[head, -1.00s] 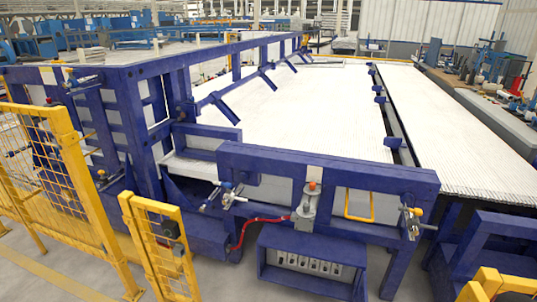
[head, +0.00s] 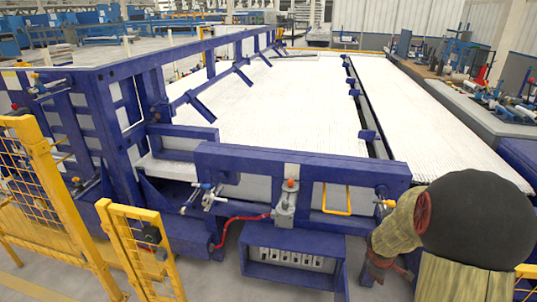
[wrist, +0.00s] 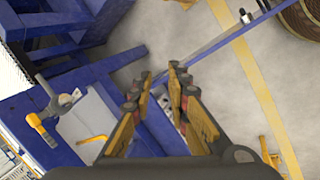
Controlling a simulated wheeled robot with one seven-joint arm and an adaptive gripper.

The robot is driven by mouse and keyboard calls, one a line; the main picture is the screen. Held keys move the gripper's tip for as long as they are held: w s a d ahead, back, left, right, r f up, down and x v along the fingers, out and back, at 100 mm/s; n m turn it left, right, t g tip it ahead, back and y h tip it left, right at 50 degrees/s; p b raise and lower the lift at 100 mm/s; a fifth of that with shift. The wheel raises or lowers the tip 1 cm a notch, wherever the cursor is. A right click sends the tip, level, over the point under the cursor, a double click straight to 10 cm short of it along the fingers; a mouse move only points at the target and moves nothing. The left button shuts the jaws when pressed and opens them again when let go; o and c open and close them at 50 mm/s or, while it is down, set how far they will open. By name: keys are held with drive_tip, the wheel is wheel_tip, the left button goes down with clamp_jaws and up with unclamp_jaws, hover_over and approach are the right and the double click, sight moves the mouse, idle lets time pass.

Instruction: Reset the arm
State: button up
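My gripper (wrist: 158,90) shows in the wrist view with two yellow-and-black fingers. They stand apart with a gap between the tips and nothing held. Past the tips lie the grey floor and the blue frame of the machine. My arm (head: 455,225) fills the lower right of the head view, in front of the right end of the blue frame (head: 300,165). The fingers cannot be made out clearly in the head view.
A large table of white pipes (head: 290,105) stretches behind the blue frame. A yellow mesh fence (head: 45,200) and a lower yellow gate (head: 140,250) stand at left. In the wrist view, a round brown coil (wrist: 302,17) and a yellow floor line (wrist: 250,70) show.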

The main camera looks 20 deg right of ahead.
drive_tip(key=s+a+r+m+t+p, duration=0.1)
drive_tip(key=a+r+m+t+p, duration=0.15)
drive_tip(key=a+r, duration=1.4)
drive_tip(key=s+a+r+m+y, duration=0.1)
drive_tip(key=s+a+r+y, duration=0.1)
drive_tip(key=s+a+r, duration=0.4)
drive_tip(key=s+a+r+m+y, duration=0.1)
drive_tip(key=s+a+r, duration=0.5)
drive_tip(key=a, duration=0.6)
drive_tip(key=shift+s+m+t+y+p, duration=0.35)
drive_tip(key=shift+t+y+p, duration=0.1)
drive_tip(key=shift+y, duration=0.25)
